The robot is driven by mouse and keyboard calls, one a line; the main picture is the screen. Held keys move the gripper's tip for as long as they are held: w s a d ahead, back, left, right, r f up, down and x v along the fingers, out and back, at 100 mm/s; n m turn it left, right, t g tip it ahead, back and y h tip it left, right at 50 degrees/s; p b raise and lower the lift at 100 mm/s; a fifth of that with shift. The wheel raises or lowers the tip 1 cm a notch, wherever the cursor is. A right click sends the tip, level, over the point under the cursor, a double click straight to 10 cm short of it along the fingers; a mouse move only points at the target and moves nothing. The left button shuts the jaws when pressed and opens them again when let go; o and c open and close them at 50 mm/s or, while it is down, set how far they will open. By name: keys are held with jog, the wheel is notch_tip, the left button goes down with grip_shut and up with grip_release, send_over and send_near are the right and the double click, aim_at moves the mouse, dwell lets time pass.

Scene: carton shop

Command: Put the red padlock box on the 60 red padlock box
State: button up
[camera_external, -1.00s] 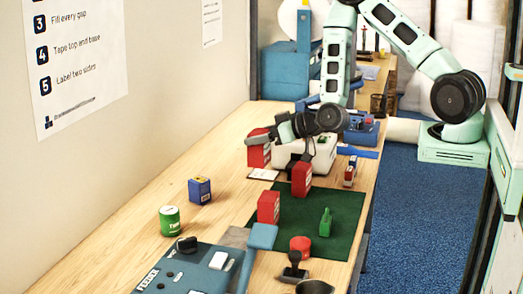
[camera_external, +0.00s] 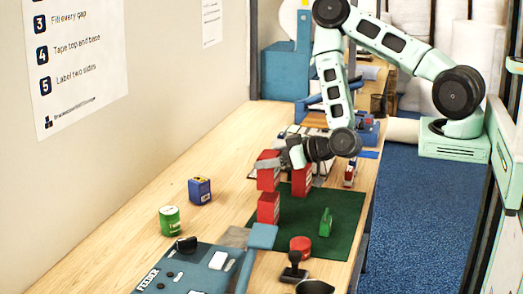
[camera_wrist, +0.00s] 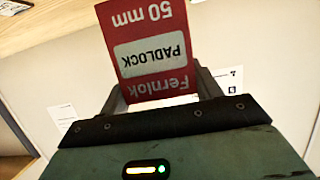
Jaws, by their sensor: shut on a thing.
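My gripper (camera_external: 283,163) is shut on a red padlock box (camera_external: 267,173). In the wrist view the held box (camera_wrist: 152,50) shows upside-down print: Fernlok, PADLOCK, 50 mm. Two more red boxes stand on the green mat (camera_external: 343,208): a front-left one (camera_external: 268,208) and a rear one (camera_external: 301,178). Their sizes are too small to read. In the external view the held box appears just above the front-left box, its lower edge near that box's top. I cannot tell whether they touch. The rear box is right of the held box, partly behind my gripper.
A green clip-like item (camera_external: 325,222) and a red round item (camera_external: 301,245) are on the mat's right and front. A blue box (camera_external: 200,190) and a green can (camera_external: 169,220) stand on bare wood at left. The blue feeder (camera_external: 200,268) is in front.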

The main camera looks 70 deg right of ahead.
jog(key=shift+f+p, duration=0.3)
jog(key=shift+f, duration=1.05)
jog(key=shift+f, duration=0.2)
jog(key=o, duration=1.1)
jog(key=shift+r, duration=0.15)
